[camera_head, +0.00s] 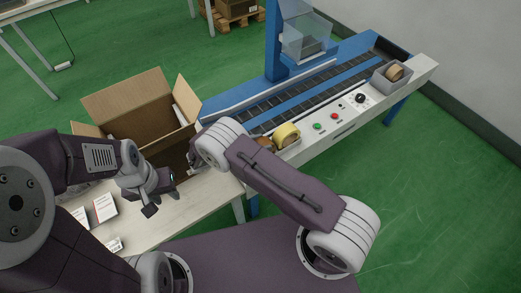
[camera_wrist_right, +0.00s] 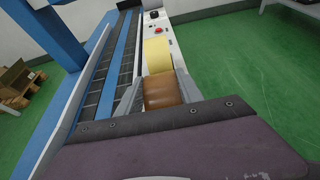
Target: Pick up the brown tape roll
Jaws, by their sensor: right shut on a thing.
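The brown tape roll (camera_wrist_right: 162,92) is between the two fingers of my right gripper (camera_wrist_right: 160,90) in the right wrist view, and the gripper is shut on it. In the head view a small part of the brown tape roll (camera_head: 263,142) shows behind my right arm, which hides the right gripper there. A yellow tape roll (camera_head: 287,135) is right beside it on the machine's edge; it also shows in the right wrist view (camera_wrist_right: 157,55). My left gripper (camera_head: 160,202) hangs over the white table with its fingers apart and nothing between them.
Small white boxes (camera_head: 104,207) lie at the table's left. A grey bin (camera_head: 379,82) with another tape roll is at the conveyor's far end. Green and red buttons (camera_head: 334,116) are on the panel.

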